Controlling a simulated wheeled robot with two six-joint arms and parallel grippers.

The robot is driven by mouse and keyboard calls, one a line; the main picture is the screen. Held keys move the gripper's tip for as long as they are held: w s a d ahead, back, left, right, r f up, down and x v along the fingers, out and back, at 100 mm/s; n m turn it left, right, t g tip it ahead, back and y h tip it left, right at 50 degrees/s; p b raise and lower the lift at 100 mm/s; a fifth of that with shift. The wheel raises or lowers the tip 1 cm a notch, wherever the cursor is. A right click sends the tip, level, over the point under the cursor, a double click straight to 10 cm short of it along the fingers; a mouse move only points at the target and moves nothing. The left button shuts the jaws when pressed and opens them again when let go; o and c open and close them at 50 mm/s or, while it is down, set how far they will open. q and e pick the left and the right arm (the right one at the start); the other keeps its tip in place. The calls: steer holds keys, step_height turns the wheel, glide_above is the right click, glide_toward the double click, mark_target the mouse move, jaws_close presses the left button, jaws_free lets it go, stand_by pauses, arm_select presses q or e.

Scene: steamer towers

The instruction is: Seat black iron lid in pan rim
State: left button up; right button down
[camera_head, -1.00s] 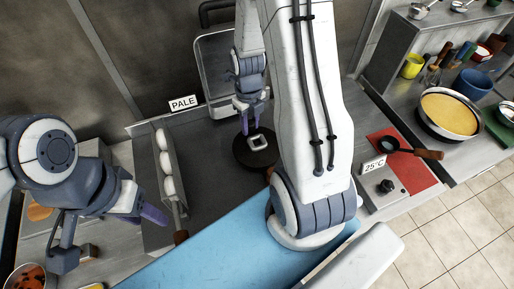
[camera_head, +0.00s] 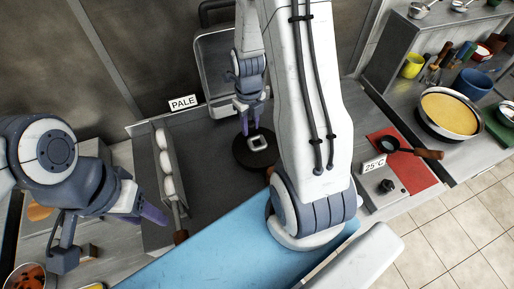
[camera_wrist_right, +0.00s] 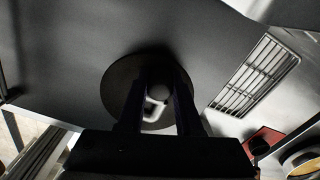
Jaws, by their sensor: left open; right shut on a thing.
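The black iron lid (camera_head: 243,158) is a dark round disc with a pale square loop handle (camera_head: 258,143) on top. It lies over or just above the dark grey counter and shows as a dark disc in the right wrist view (camera_wrist_right: 117,88). My right gripper (camera_head: 245,122) comes down over the lid, shut on it, with its dark fingers on both sides of the handle area in the wrist view. A reddish-brown handle end (camera_head: 270,171) shows beside the lid, partly behind my arm. The pan rim is hidden, so I cannot tell whether the lid touches it. My left gripper (camera_head: 150,212) is open, away to the left.
A narrow rack with several white rounds (camera_head: 166,163) stands left of the lid, below a PALE sign (camera_head: 183,104). A small pan (camera_head: 391,145) lies on a red mat (camera_head: 420,178) at right. A blue surface (camera_head: 205,255) is in front.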

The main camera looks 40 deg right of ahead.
steer(key=shift+f, duration=0.2)
steer(key=c, duration=0.5)
jaws_free()
step_height(320, 180, up, 10)
steer(key=shift+r+b, duration=0.25)
steer(key=shift+b, duration=0.3)
